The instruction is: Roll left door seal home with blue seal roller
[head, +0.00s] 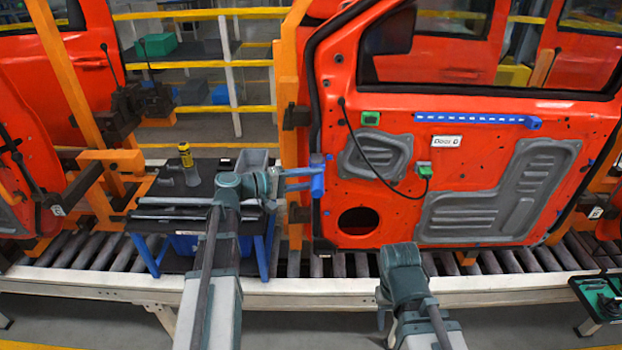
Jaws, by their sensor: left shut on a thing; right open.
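The orange-red door panel (340,228) hangs upright, its inner side facing me. The left door seal (314,100) is a black strip along the door's left edge. My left gripper (274,184) is shut on the blue seal roller (317,186), left of the door. The roller's head lies over the lower part of the left edge and hides the seal there. I cannot tell whether it presses on the seal. My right gripper (383,316) is low in front of the conveyor, below the door, away from the seal; its fingers are small but open.
The roller conveyor (480,290) runs across the front. An orange post (289,80) stands close beside the door's left edge.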

